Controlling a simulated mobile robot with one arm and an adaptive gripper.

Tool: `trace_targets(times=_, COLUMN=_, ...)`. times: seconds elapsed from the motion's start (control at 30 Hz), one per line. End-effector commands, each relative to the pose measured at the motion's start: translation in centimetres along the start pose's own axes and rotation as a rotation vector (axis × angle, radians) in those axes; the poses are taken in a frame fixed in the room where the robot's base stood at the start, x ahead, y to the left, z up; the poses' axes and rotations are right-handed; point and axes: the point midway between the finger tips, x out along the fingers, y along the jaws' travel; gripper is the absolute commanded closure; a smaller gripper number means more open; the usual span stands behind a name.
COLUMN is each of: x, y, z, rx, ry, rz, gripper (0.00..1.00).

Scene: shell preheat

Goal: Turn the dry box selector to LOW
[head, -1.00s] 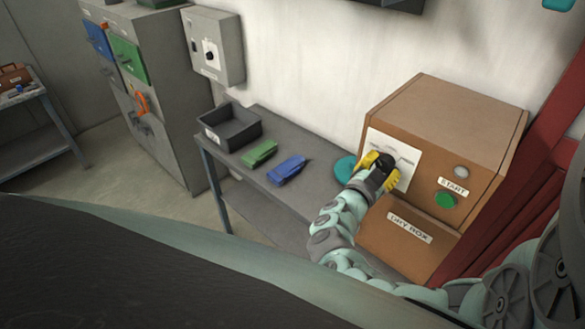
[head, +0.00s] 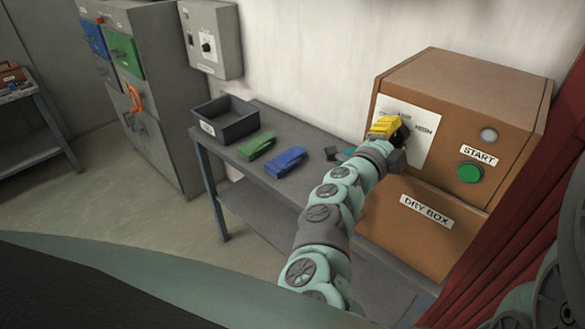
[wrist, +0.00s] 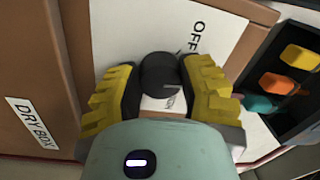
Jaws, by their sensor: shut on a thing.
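The dry box (head: 455,85) is a brown cabinet at the right of the head view, with a white selector panel (head: 415,165) on its front. In the wrist view the selector is a round black knob (wrist: 160,75) with a light pointer line. My gripper (wrist: 165,88) is shut on the knob, one yellow-padded finger on each side. An OFF label (wrist: 195,38) shows above the knob, and another label below it is partly covered. In the head view my gripper (head: 392,132) hides most of the knob. I cannot read which setting the pointer meets.
The green START button (head: 470,172) and a grey lamp (head: 488,135) are right of the panel. A grey table (head: 235,160) holds a black bin (head: 228,122), a green piece (head: 257,146) and a blue piece (head: 286,162). A wall box (head: 212,40) hangs behind.

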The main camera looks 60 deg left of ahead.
Motion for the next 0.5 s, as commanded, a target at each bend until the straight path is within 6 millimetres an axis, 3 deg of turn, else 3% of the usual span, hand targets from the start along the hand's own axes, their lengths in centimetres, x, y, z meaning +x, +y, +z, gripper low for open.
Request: trace_targets(times=0.5, x=-0.13, y=0.21, z=0.29, rx=0.068, ry=-0.005, rz=0.004, gripper=0.96)
